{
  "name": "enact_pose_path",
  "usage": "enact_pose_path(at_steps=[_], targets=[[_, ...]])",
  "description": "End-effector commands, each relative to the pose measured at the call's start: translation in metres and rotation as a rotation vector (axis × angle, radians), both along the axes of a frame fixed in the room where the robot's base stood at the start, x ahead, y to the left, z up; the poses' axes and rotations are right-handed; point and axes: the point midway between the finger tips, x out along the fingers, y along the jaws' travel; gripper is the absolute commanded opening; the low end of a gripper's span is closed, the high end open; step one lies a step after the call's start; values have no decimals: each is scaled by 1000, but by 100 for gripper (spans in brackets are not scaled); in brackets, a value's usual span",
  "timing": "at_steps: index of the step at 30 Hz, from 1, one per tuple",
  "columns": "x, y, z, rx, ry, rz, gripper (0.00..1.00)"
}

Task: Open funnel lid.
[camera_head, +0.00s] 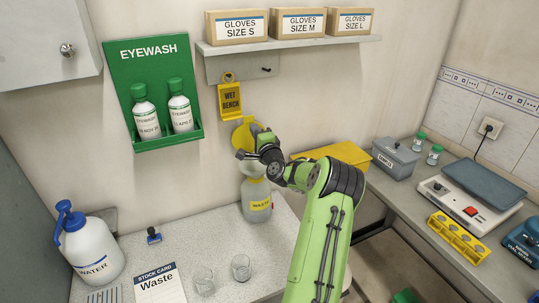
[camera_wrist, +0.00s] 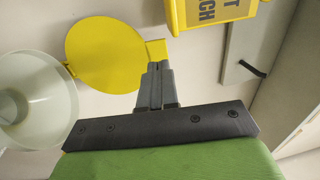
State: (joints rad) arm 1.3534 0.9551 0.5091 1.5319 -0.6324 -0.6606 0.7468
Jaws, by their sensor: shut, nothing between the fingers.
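The funnel lid is a yellow disc (camera_head: 241,134) raised behind the pale funnel (camera_head: 250,169), leaving the funnel's mouth uncovered. The funnel sits on the waste bottle (camera_head: 257,204). In the wrist view the yellow lid (camera_wrist: 103,50) leans up beside the funnel (camera_wrist: 40,102), and its small tab (camera_wrist: 157,50) sticks out to the right. My gripper (camera_wrist: 158,66) is shut and empty, with its fingertips right at the tab; I cannot tell whether they touch it. In the head view my gripper (camera_head: 250,153) partly covers the funnel and lid.
A yellow "wet bench" sign (camera_head: 231,100) hangs on the wall just above the lid. A yellow box (camera_head: 332,152) lies behind my arm.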

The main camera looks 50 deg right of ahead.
Motion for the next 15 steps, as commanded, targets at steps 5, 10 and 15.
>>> enact_pose_path(at_steps=[5, 10, 15], targets=[[-21, 13, -5, 2, 1, 0, 0], [-45, 28, -10, 2, 1, -1, 0], [-72, 45, -15, 1, 2, -1, 0]])
